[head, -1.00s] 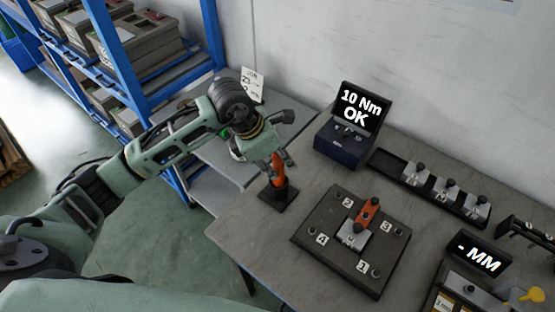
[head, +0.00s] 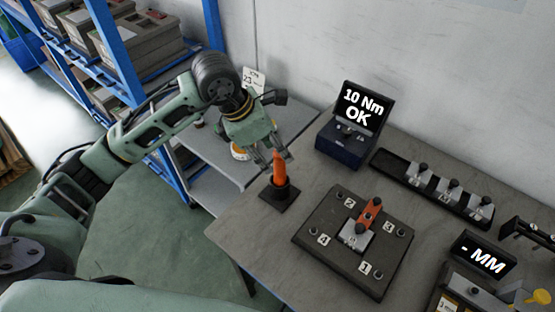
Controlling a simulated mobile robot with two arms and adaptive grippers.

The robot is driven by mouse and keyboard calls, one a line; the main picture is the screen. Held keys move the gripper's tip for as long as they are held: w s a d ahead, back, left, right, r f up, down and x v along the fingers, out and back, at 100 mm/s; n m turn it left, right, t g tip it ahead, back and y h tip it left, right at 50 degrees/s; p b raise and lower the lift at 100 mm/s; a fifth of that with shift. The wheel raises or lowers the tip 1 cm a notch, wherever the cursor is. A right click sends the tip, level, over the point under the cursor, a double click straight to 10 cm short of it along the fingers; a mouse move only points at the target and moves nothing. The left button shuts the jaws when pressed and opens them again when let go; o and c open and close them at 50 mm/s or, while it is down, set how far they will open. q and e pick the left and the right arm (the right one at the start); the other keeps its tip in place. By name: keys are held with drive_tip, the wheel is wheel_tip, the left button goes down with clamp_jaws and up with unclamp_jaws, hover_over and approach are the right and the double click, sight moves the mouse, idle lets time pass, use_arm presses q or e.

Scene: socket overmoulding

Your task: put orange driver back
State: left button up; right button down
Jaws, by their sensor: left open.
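The orange driver (head: 279,168) stands upright in a small black holder (head: 279,196) at the left edge of the grey table. My left gripper (head: 270,160) is open, just above and around the top of the driver's handle. Whether a finger touches the handle I cannot tell. My right gripper is not in view.
A dark plate (head: 318,223) with numbered corners holds a metal block and an orange-red part (head: 370,214). Behind it are a "10 Nm OK" display (head: 362,107) and a black tray (head: 393,165) with several metal parts. A "- MM" display (head: 484,257) stands at right. A blue shelf rack (head: 120,65) stands at left.

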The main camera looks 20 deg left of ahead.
use_arm(q)
drive_tip(key=v, duration=0.6)
drive_tip(key=shift+r+b, duration=0.35)
drive_tip(key=shift+b, duration=0.1)
drive_tip(key=shift+s, duration=0.15)
